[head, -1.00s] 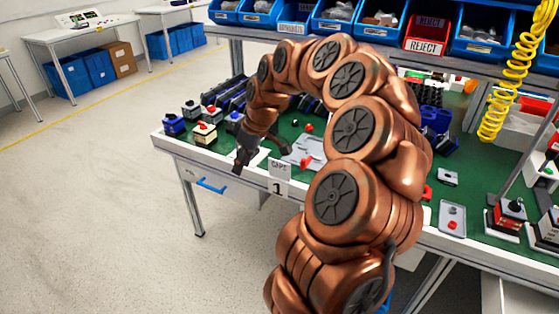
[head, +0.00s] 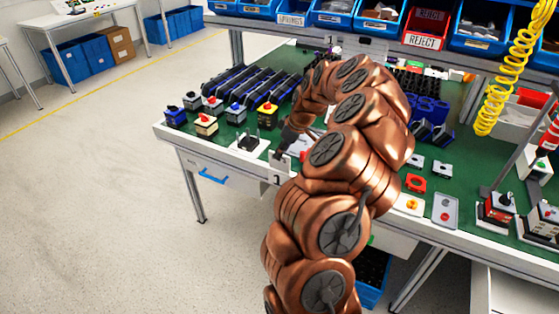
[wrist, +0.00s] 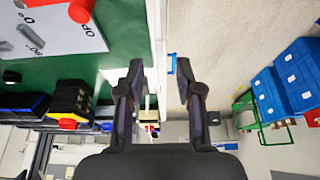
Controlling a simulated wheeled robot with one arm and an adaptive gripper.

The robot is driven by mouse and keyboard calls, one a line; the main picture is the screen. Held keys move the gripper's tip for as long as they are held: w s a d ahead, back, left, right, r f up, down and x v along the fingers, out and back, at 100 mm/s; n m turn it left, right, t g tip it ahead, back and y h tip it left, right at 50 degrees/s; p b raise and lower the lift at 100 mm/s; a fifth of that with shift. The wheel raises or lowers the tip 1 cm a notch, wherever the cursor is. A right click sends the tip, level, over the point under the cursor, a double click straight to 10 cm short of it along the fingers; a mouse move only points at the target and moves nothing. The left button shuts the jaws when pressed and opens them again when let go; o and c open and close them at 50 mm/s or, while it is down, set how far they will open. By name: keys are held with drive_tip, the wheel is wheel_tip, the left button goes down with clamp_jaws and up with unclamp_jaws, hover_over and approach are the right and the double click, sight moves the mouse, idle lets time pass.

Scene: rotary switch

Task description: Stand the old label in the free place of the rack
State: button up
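A small black holder (head: 249,143) on a white plate stands left of the gripper. I cannot tell whether this is the rack, nor make out its free place.
Black-and-blue sloped holders (head: 245,88) and several switch boxes (head: 205,123) stand at the left of the green table. A panel with a red knob (wrist: 81,10) lies close by in the wrist view. Blue bins (head: 333,12) line the shelf above. Floor is clear at left.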

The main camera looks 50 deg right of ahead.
sight(279, 162)
drive_tip(key=shift+p+x, duration=0.3)
drive_tip(key=shift+x, duration=1.15)
drive_tip(key=shift+c, duration=0.2)
clamp_jaws()
